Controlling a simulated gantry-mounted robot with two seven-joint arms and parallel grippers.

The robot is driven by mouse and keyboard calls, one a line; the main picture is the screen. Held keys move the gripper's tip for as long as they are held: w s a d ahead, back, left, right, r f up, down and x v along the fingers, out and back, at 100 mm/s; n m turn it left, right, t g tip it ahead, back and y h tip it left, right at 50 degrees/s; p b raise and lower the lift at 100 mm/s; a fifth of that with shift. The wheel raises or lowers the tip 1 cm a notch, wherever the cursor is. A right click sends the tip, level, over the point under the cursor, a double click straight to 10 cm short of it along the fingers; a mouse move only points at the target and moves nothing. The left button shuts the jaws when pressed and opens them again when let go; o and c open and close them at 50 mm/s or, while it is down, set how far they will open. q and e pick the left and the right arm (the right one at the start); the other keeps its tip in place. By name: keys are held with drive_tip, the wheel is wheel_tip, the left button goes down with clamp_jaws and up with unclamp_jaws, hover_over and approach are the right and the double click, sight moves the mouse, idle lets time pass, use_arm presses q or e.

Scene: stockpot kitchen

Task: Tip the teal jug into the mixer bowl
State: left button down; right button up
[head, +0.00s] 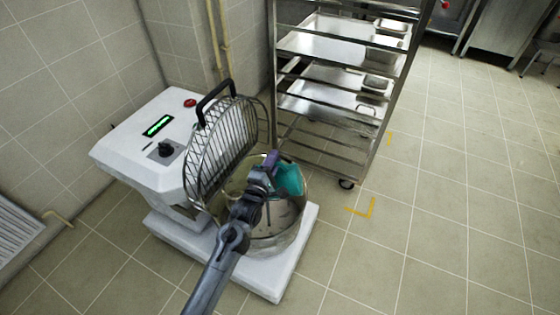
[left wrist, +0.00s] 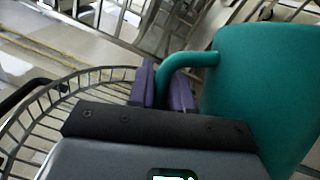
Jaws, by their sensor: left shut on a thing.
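The teal jug (head: 290,179) is over the far right part of the mixer bowl (head: 288,237) in the head view, partly hidden by my arm. Its large body (left wrist: 265,85) fills the right of the left wrist view. My left gripper (head: 266,168) has purple fingers (left wrist: 167,90) shut on the jug's handle (left wrist: 190,59). I cannot tell how far the jug is tilted or whether anything runs out of it. The bowl is metal and stands on the white mixer (head: 140,165). My right gripper is not in view.
The mixer's wire guard (head: 222,145) stands raised just left of the jug, with a black handle (head: 213,98). A metal rack (head: 340,75) with trays stands close behind. The tiled floor (head: 450,230) to the right is clear.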

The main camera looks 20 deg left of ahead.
use_arm(q)
drive_tip(key=shift+s+a+r+n+t, duration=0.15)
drive_tip(key=shift+s+a+n, duration=0.15)
drive_tip(key=shift+a+n, duration=0.25)
drive_tip(key=shift+s+a+r+n+t, duration=0.1)
drive_tip(key=shift+s+a+n+t, duration=0.15)
drive_tip(key=shift+a, duration=0.4)
drive_tip(key=shift+s+a+r+n+t, duration=0.1)
drive_tip(key=shift+s+a+n, duration=0.2)
drive_tip(key=shift+a+n, duration=0.25)
drive_tip(key=s+a+f+n+t+y, duration=0.1)
drive_tip(key=s+a+f+n+y, duration=0.2)
drive_tip(key=a+n, duration=0.4)
drive_tip(key=shift+s+a+b, duration=0.3)
drive_tip(key=shift+a+b, duration=0.15)
drive_tip(key=shift+a, duration=0.05)
drive_tip(key=shift+f+n+y, duration=0.15)
drive_tip(key=shift+n+y, duration=0.1)
drive_tip(key=shift+y, duration=0.05)
idle(0.5)
idle(1.0)
